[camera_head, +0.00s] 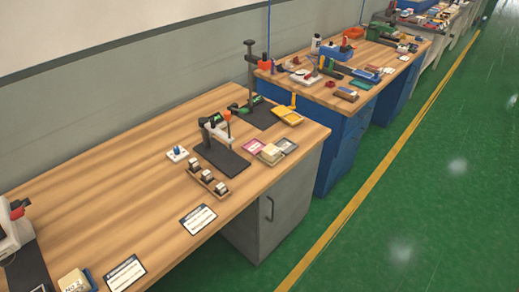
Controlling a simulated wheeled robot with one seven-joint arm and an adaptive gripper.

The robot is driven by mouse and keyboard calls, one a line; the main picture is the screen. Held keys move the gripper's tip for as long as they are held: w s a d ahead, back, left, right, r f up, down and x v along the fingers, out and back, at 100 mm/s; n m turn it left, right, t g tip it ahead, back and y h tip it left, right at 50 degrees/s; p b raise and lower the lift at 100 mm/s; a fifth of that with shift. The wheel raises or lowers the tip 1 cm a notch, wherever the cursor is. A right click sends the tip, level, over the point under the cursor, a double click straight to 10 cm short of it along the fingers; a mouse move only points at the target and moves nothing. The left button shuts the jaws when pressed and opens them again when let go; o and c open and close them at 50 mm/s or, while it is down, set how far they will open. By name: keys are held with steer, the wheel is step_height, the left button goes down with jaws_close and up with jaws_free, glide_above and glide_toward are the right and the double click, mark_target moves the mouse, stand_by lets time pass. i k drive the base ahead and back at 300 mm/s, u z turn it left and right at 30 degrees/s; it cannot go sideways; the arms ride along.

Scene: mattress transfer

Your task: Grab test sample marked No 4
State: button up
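A cream block (72,282) at the bottom left edge of the picture bears a marking that looks like "No.2"; it is partly cut off. Another cream block (270,153) lies near the right end of the near wooden table (110,180), beside a pink-framed card (252,146). Any marking on this second block is too small to read. I cannot make out a "No 4" marking anywhere. My gripper is not in view.
A stand with a dark base (222,160), a rack of small metal pieces (208,182) and labelled cards (198,219) are on the near table. A cluttered blue workbench (340,150) stands behind. The green floor (420,200) at right is clear, with a yellow line (370,175).

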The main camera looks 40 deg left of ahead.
mark_target(270, 154)
steer(key=z, duration=0.05)
steer(key=k, duration=2.05)
steer(key=u, duration=0.75)
steer(key=i, duration=1.65)
